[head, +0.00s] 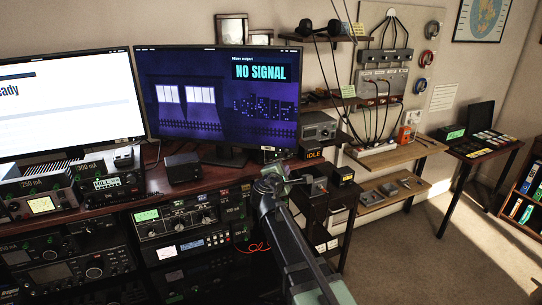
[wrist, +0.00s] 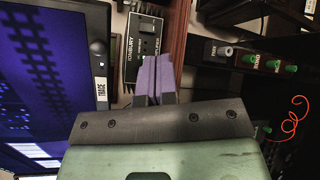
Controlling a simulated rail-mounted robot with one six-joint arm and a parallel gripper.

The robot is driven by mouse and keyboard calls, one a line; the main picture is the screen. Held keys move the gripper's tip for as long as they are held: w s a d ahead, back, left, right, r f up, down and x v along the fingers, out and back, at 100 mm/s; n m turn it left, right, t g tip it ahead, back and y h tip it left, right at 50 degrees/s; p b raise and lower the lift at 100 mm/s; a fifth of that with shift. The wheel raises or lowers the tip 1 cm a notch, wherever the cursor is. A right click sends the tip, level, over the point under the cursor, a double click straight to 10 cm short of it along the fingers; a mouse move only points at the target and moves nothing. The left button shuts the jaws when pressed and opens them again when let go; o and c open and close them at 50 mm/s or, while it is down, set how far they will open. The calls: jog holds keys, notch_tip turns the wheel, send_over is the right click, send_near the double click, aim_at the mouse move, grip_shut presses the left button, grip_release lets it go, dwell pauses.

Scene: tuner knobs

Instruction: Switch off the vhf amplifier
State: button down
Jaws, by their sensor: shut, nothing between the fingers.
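My gripper (head: 270,181) is shut and empty, raised in front of the desk to the right of the large monitor's foot. In the wrist view its two fingers (wrist: 156,72) are together. Just beyond the fingertips in that view is a black box (wrist: 144,46) with white lettering and small switches, on the desk beside the monitor edge; the fingers cover part of it. I cannot read its label well enough to tell whether it is the vhf amplifier, nor whether the fingers touch it. No vhf label is legible in either view.
The monitor (head: 222,100) reading "NO SIGNAL" stands behind my gripper. Below the desk edge are rack units with knobs (head: 180,222); green knobs (wrist: 273,65) show in the wrist view. A red cable (wrist: 293,121) hangs nearby. A grey unit (head: 318,127) stands right of the monitor.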

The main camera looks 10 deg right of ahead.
jog(key=w, duration=0.1)
jog(key=w+a, duration=0.1)
jog(key=w, duration=0.3)
jog(key=shift+w+a+r, duration=0.2)
jog(key=shift+w+r, duration=0.05)
jog(key=shift+r, duration=0.1)
dwell(1.6)
jog(key=shift+w+a+p, duration=0.1)
jog(key=shift+w+p, duration=0.2)
jog(key=shift+w, duration=0.1)
jog(key=shift+w+r, duration=0.1)
jog(key=shift+w, duration=0.15)
dwell(0.5)
jog(key=shift+s, duration=0.15)
jog(key=shift+s, duration=0.55)
jog(key=shift+s, duration=0.1)
jog(key=s, duration=0.1)
jog(key=s+d, duration=0.1)
jog(key=s, duration=0.2)
jog(key=shift+s+d+f+b, duration=0.2)
jog(key=shift+s+f+b, duration=0.1)
jog(key=shift+f+b, duration=0.1)
